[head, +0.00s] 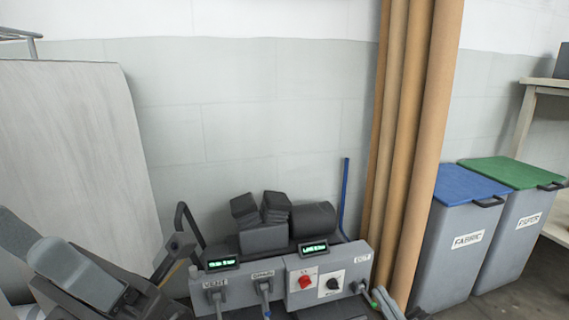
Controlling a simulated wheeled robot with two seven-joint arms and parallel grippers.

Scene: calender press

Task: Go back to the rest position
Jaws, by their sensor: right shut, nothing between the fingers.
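My right gripper (384,301) shows small and partly cut off at the bottom edge, just right of the control panel's end. It is shut and empty. It is close to the panel's right side in the picture, but I cannot tell if it touches. My left gripper cannot be made out. The press's grey control panel (322,262) carries a red switch (305,282), a black rotary knob (333,284), two small lit displays (222,263) and several labelled valve handles. Dark blocks and a cylinder (312,219) show above the panel.
Tall brown rolls (411,140) stand against the wall right of the panel. A fabric bin with a blue lid (470,184) and a paper bin with a green lid (512,171) stand farther right. A large pale board (75,150) leans at left. Floor shows at lower right.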

